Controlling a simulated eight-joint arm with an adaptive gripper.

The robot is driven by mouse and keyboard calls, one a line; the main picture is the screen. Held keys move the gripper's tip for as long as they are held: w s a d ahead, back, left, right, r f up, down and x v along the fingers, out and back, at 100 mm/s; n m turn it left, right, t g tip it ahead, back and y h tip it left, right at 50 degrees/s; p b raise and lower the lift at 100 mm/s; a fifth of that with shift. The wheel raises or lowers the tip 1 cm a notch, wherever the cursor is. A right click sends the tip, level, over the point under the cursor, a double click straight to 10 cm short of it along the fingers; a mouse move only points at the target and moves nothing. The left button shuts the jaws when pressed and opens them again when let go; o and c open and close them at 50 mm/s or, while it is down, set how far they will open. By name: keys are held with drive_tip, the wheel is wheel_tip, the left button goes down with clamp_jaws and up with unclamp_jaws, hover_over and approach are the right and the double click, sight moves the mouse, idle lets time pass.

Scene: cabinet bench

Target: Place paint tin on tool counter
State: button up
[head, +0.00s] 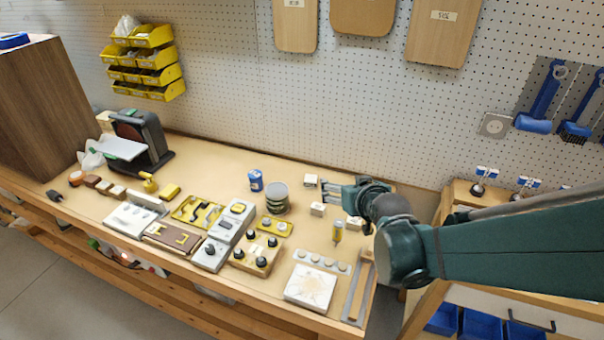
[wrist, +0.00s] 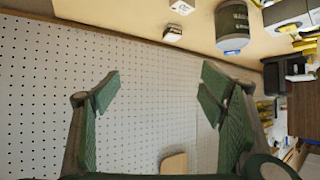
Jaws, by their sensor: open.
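A wide grey-green cylinder (head: 277,200), which looks like the paint tin, stands upright on the wooden bench (head: 225,168). A smaller blue can (head: 256,180) stands just behind and left of it. A round dark-labelled container (wrist: 232,25) shows at the top of the wrist view; it looks like the same tin. My gripper (head: 326,189) is right of the tin, apart from it. In the wrist view, its fingers (wrist: 160,95) are spread with nothing between them, facing the pegboard. I cannot tell which surface is the tool counter.
Small white blocks (head: 318,209) lie near my gripper. A yellow-handled tool (head: 337,231) stands closer to the front. Knob panels (head: 255,255) crowd the front middle. A sander (head: 140,142) stands left. A lower wooden surface (head: 462,196) with blue-topped items is at right.

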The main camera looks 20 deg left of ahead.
sight(281, 201)
drive_tip(key=a+f+y, duration=0.1)
drive_tip(key=a+f, duration=0.3)
drive_tip(key=a, duration=0.2)
drive_tip(key=s+a+f+n+y+b, duration=0.1)
drive_tip(key=a+f, duration=0.3)
drive_tip(key=a, duration=0.2)
drive_tip(key=a+f+n+y, duration=0.1)
drive_tip(key=a+f, duration=0.3)
drive_tip(key=a, duration=0.2)
drive_tip(key=shift+s+a+f+b, duration=0.2)
drive_tip(key=shift+s+a+b, duration=0.15)
drive_tip(key=shift+b, duration=0.05)
drive_tip(key=shift+s+a+f+n, duration=0.2)
drive_tip(key=shift+a+f+n, duration=0.1)
drive_tip(key=shift+a+f, duration=0.15)
drive_tip(key=shift+x, duration=1.3)
drive_tip(key=shift+b+x, duration=0.9)
drive_tip(key=shift+x, duration=1.65)
drive_tip(key=shift+a, duration=0.1)
drive_tip(key=shift+c, duration=0.2)
